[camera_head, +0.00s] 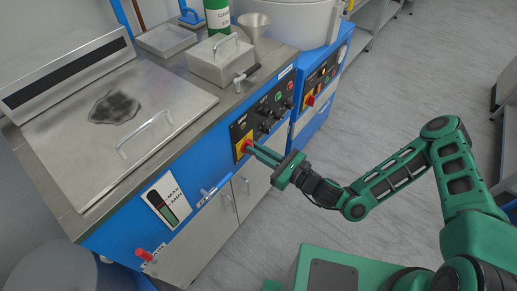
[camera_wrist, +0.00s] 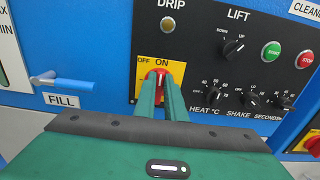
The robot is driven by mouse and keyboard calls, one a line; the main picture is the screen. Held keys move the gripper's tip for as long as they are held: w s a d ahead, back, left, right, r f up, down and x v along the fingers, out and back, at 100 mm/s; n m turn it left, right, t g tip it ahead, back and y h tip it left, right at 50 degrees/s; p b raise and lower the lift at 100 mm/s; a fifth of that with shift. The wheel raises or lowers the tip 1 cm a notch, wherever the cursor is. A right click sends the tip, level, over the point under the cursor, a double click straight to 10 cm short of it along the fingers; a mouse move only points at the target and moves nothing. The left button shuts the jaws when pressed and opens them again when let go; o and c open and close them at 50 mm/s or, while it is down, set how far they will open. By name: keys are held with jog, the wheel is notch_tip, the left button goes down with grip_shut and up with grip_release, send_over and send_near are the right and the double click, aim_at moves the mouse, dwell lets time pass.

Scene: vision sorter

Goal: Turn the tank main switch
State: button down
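The tank main switch (camera_wrist: 159,77) is a red rotary knob on a yellow plate (camera_wrist: 141,75) marked OFF at left and ON at the top. The knob's grip looks about upright, toward ON, though the fingers cover part of it. My gripper (camera_wrist: 160,92) has one finger on each side of the knob, with little or no gap showing, so it looks shut on it. In the head view my gripper (camera_head: 251,149) reaches the yellow plate (camera_head: 241,148) on the front of the blue tank unit (camera_head: 125,220).
The black panel (camera_wrist: 198,55) carries the LIFT knob (camera_wrist: 233,46), green and red buttons and several lower knobs just right of the fingers. A blue FILL lever (camera_wrist: 65,82) sticks out at left. Another panel with a red switch (camera_head: 310,100) is farther right. The floor (camera_head: 400,80) is clear.

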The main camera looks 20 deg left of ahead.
jog(key=shift+n, duration=0.3)
jog(key=n, duration=0.5)
jog(key=f+n, duration=0.1)
jog(key=n, duration=0.5)
jog(key=s+n, duration=0.1)
jog(key=n, duration=0.5)
jog(key=shift+a+f, duration=0.15)
jog(key=shift+f, duration=0.2)
dwell(0.4)
jog(key=c, duration=2)
grip_release()
jog(key=shift+o, duration=0.9)
jog(key=shift+s, duration=0.1)
